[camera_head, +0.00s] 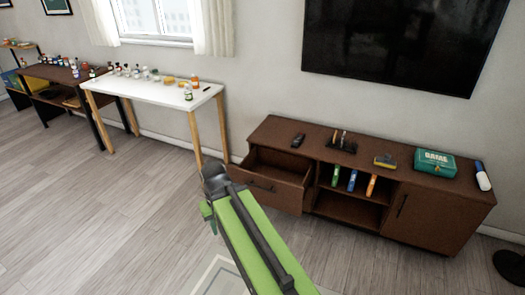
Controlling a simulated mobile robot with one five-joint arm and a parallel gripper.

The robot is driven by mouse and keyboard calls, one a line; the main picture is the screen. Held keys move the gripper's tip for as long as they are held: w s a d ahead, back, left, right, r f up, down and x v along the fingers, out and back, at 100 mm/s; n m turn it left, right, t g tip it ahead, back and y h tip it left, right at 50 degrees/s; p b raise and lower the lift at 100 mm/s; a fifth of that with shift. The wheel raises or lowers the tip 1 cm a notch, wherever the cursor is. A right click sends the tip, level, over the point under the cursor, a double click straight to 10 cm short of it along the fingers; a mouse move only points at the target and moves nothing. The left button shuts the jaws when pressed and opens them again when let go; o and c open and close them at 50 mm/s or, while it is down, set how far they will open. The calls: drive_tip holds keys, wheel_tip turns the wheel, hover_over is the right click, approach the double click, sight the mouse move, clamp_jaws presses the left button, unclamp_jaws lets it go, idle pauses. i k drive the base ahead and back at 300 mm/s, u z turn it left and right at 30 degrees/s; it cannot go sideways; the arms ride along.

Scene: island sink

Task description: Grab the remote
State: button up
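A small dark elongated object that looks like the remote (298,140) lies on top of the brown media cabinet (313,146), near its left end and above the open drawer. My green and dark arm reaches up from the bottom of the view, in front of the cabinet and below the remote in the picture. The arm is apart from the remote. My gripper's fingers do not show.
The cabinet's left drawer (269,185) is pulled out. A pen holder (342,143), a yellow-and-dark block (385,162), a teal box (435,163) and a white-and-blue bottle (482,176) stand on top. A white table (150,92) with bottles is left. Floor (100,220) is open at left.

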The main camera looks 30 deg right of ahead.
sight(298, 140)
drive_tip(key=u, duration=0.45)
drive_tip(key=i, duration=2.8)
drive_tip(key=z, duration=0.9)
drive_tip(key=i, duration=1.1)
drive_tip(key=z, duration=0.75)
